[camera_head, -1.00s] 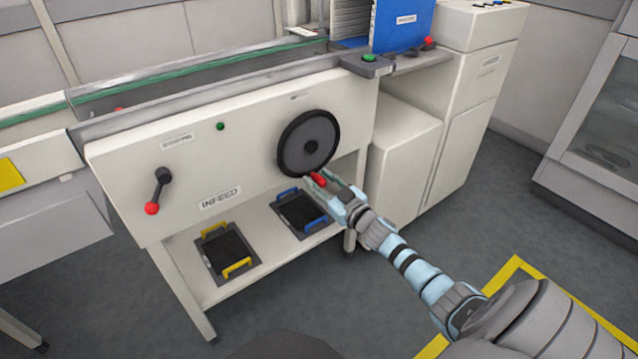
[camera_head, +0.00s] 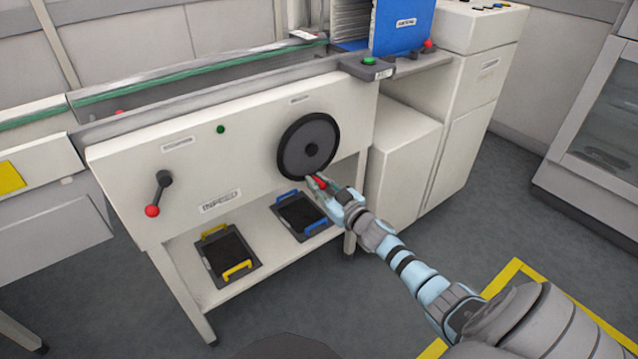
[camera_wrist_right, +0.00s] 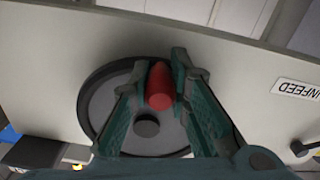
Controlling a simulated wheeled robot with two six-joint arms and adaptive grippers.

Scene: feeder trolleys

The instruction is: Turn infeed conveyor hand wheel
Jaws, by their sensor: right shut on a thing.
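The infeed hand wheel (camera_head: 308,146) is a dark disc with a black rim on the white front panel of the infeed conveyor (camera_head: 255,150). Its red handle (camera_head: 320,184) sits at the wheel's lower edge. My right gripper (camera_head: 318,183) is at that handle, shut on it. In the right wrist view the red handle (camera_wrist_right: 159,86) stands between the two green fingers (camera_wrist_right: 160,88), with the wheel (camera_wrist_right: 104,105) and its dark hub behind. The fingers hide part of the wheel there. My left gripper is not in view.
A black lever with a red knob (camera_head: 152,211) is on the panel's left. Below, a shelf carries a tray with yellow handles (camera_head: 228,252) and one with blue handles (camera_head: 300,215). A white cabinet (camera_head: 405,160) stands right of the wheel. Grey floor is free in front.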

